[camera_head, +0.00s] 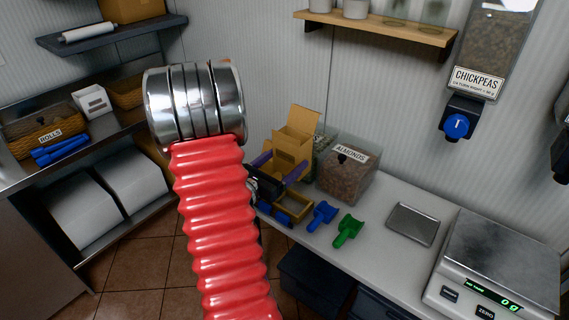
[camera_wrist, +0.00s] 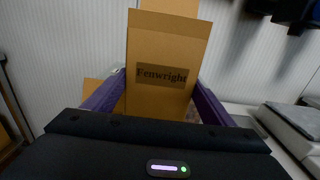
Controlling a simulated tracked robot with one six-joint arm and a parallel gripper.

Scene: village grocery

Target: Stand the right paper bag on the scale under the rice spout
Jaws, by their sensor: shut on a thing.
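My gripper (camera_head: 279,165) has purple fingers shut on an open brown paper bag (camera_head: 290,145). In the wrist view the bag (camera_wrist: 160,100) is upright between the fingers and bears the word "Fenwright". The scale (camera_head: 505,245) is at the right end of the counter, its platform empty and its display lit. The bag is well to the left of the scale. A chickpeas dispenser (camera_head: 485,60) with a blue knob hangs on the wall. Part of another dark fitting (camera_head: 564,110) is cut off at the right edge. No rice label is visible.
An almonds bin (camera_head: 347,172) stands beside the bag. A blue scoop (camera_head: 321,215), a green scoop (camera_head: 348,229) and a metal tray (camera_head: 412,224) lie along the counter towards the scale. A wooden shelf (camera_head: 380,24) with jars is above. My red arm hides part of the middle.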

